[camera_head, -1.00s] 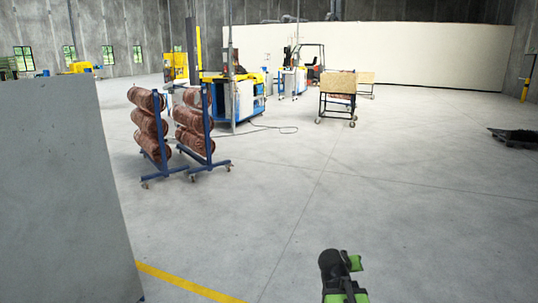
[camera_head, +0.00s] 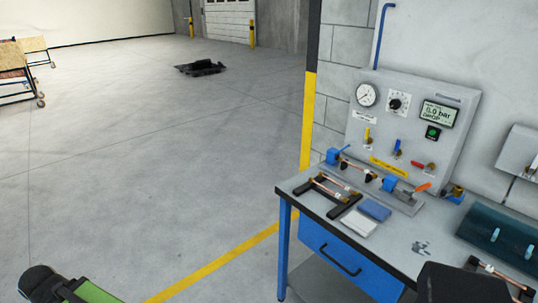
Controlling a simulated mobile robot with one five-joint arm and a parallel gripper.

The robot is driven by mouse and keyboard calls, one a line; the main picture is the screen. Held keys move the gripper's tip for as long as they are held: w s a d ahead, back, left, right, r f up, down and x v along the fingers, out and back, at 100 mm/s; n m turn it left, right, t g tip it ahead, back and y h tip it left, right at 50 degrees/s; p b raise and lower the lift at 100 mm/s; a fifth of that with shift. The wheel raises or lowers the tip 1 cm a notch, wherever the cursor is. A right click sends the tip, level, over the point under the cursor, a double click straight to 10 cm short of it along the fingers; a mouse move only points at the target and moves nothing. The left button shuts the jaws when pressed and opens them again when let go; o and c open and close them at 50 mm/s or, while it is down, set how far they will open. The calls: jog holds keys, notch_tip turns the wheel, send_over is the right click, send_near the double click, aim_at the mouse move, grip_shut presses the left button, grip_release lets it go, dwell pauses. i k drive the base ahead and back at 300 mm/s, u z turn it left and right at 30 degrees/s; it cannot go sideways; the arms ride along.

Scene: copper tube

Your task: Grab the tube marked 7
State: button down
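Short copper tubes (camera_head: 330,187) lie across a black holder at the left front of the blue workbench (camera_head: 350,237). Another copper tube (camera_head: 372,177) sits in the fixture in front of the gauge panel. One more copper tube (camera_head: 503,278) lies at the bench's right front, near the picture's lower right corner. No number 7 can be read on any tube. A black and green part of my arm shows at the bottom left, far from the tubes. I cannot make out gripper fingers.
The panel (camera_head: 412,125) has a gauge, a knob, a display and coloured levers. A blue pad (camera_head: 375,209) and a white pad (camera_head: 358,223) lie beside the holder. A dark object at the bottom right hides part of the bench.

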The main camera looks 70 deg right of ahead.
aim_at(374, 176)
jog(key=z, duration=4.9)
jog(key=i, duration=0.1)
jog(key=u, duration=1.8)
jog(key=k, duration=0.5)
jog(key=u, duration=0.25)
jog(key=i, duration=0.65)
jog(key=u, duration=0.8)
jog(key=i, duration=0.8)
jog(key=u, duration=0.55)
